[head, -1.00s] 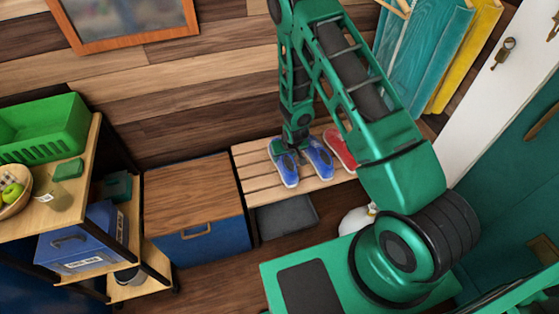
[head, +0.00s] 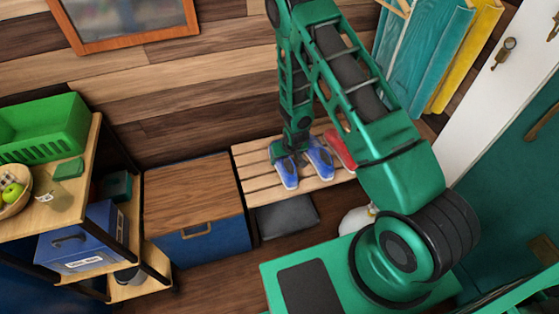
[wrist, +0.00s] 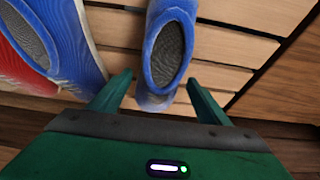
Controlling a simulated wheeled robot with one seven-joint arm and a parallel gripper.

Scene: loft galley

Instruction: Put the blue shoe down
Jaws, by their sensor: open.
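One blue shoe (head: 289,178) rests on the slatted wooden bench (head: 249,160), at the left of the shoes in the head view. In the wrist view its heel and grey opening (wrist: 165,60) lie between my two fingers. My gripper (wrist: 158,82) is open, with a finger on each side of the heel and a visible gap on the right. In the head view my gripper (head: 291,152) is over the shoe's back end and hides part of it. A second blue shoe (head: 322,162) lies beside it on the bench.
A red shoe (head: 340,150) sits right of the blue shoes, partly hidden by my arm. A wood-topped blue cabinet (head: 190,195) stands left of the bench. Bare slats show at the bench's left end.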

